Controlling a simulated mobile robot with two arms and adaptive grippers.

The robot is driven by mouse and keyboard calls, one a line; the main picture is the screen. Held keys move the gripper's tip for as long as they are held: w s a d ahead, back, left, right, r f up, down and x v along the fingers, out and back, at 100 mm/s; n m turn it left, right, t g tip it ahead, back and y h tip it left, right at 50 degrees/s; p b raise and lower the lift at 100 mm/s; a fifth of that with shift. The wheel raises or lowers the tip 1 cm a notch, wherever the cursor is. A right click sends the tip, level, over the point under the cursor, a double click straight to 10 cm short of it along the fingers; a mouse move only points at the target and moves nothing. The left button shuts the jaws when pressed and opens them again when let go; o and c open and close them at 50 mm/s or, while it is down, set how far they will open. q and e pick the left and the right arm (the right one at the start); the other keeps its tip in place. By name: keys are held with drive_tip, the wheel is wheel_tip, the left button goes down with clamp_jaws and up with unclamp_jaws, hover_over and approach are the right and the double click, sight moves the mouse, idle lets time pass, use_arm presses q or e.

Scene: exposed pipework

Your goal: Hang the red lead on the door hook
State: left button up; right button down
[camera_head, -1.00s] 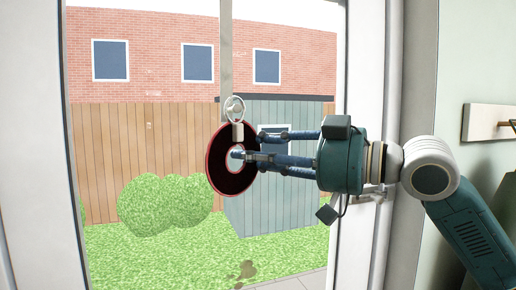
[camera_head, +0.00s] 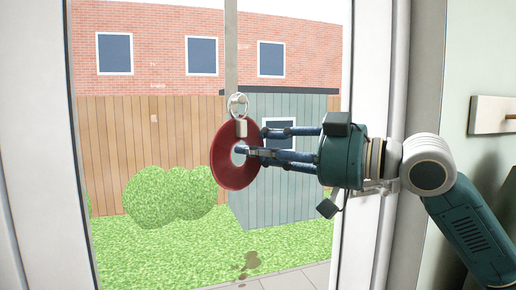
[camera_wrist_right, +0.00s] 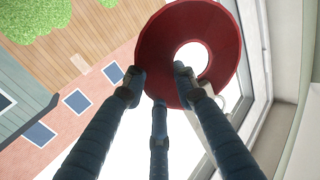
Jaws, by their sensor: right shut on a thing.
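The red lead (camera_head: 228,175) is a round red disc with a hole in its middle and a pale tab and metal ring (camera_head: 237,104) at its top. My right gripper (camera_head: 252,146) comes in from the right and is shut on the disc near its hole. The disc is upright, in front of the door glass. The door hook shows as a narrow grey strap (camera_head: 231,50) hanging down the glass. The ring overlaps its lower end; I cannot tell whether it is on the hook. In the right wrist view the fingers press against the disc (camera_wrist_right: 222,38). My left gripper is out of view.
A white door frame (camera_head: 367,65) stands right of the glass, with a handle (camera_head: 378,187) behind my wrist. A wooden rail (camera_head: 492,113) is on the right wall. A garden with bushes (camera_head: 165,197) lies beyond the glass.

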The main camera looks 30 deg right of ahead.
drive_tip(key=c, duration=1.3)
unclamp_jaws()
drive_tip(key=shift+s, duration=0.1)
drive_tip(key=v, duration=1.2)
